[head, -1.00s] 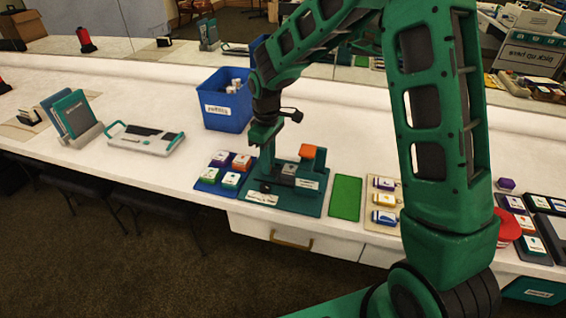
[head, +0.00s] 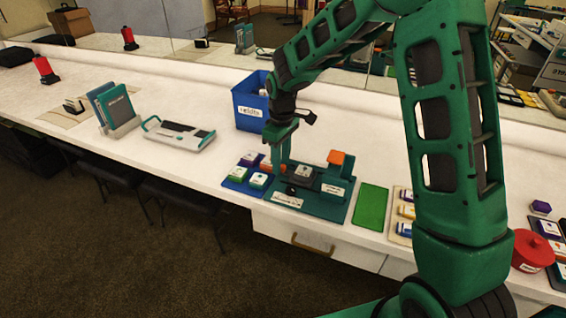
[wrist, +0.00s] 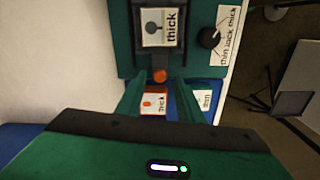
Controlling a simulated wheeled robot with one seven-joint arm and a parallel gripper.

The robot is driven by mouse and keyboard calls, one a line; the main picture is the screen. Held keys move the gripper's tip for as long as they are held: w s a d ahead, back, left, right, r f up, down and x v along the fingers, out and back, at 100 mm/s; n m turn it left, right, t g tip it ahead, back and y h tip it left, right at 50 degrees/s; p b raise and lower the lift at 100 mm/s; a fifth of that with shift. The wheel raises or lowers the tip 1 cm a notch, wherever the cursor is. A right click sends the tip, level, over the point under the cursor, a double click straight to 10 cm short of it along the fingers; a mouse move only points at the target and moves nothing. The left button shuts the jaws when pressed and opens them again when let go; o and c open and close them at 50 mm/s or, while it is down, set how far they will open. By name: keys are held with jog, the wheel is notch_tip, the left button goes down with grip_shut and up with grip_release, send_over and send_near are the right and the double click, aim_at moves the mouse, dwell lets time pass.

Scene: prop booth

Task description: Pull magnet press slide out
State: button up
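The magnet press (head: 325,208) is a dark green device on the white counter, with an orange-topped block (head: 336,158) at its back right. Its dark slide (wrist: 181,40) holds a card marked "thick" and has a small orange-red knob (wrist: 160,76) on its near end. A black dial (wrist: 209,38) with a "thin / thick" label sits beside the slide. My gripper (wrist: 156,84) is open, its two green fingers apart on either side of the knob. I cannot tell if either finger touches it. In the head view my gripper (head: 279,166) is at the press's left side.
A blue pad (head: 234,186) with several labelled tiles lies just left of the press, under my gripper in the wrist view. A blue bin (head: 248,112) stands behind. A flat green mat (head: 371,208) lies to the right. The counter's front edge is close by.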

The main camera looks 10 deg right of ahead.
jog(key=shift+d, duration=0.1)
notch_tip(320, 180, up, 11)
jog(key=shift+f, duration=0.2)
dwell(0.4)
